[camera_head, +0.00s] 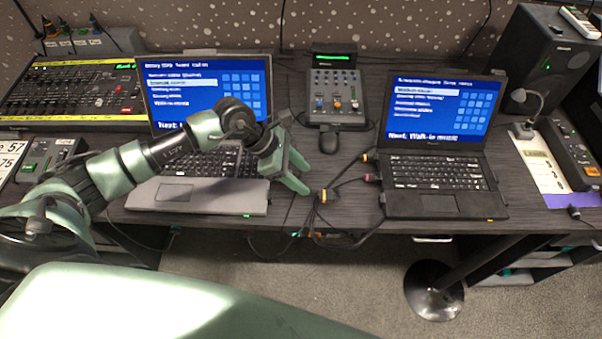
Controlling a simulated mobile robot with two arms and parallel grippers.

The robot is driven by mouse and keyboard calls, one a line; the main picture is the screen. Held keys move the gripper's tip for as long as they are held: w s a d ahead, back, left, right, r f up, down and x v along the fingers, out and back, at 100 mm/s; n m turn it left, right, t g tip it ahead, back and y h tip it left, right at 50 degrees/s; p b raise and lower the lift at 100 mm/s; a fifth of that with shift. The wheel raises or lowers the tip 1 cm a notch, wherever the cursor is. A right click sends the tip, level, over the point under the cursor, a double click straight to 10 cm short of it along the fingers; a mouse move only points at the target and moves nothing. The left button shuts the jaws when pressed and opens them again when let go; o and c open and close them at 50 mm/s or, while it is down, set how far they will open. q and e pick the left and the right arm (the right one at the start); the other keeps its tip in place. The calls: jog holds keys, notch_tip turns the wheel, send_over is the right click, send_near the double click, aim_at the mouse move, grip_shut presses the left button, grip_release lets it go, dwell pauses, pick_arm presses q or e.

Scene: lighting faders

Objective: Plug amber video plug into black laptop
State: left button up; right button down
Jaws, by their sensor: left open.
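The black laptop (436,172) stands open on the right half of the desk, its blue screen lit. A small amber plug end (323,196) lies on the desk among dark cables, between the two laptops. I cannot tell for certain which is the amber video plug. My left gripper (303,174) is open just left of and above the amber end, with nothing seen between its fingers. My right gripper is out of view.
A grey laptop (245,196) stands open at left, partly behind my left arm. A fader console (75,90) is at far left, a speaker (540,65) at right. Cables hang over the front edge.

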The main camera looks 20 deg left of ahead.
aim_at(323, 194)
pick_arm(q)
jog(key=b+x, duration=0.4)
jog(key=x, duration=0.3)
jog(key=shift+f, duration=0.1)
jog(key=shift+w+d+f+b, duration=0.1)
jog(key=shift+d+f+b, duration=0.4)
jog(key=shift+f+b, duration=0.05)
jog(key=shift+c, duration=0.3)
grip_shut()
jog(key=shift+r+p, duration=1.6)
jog(key=shift+r, duration=0.95)
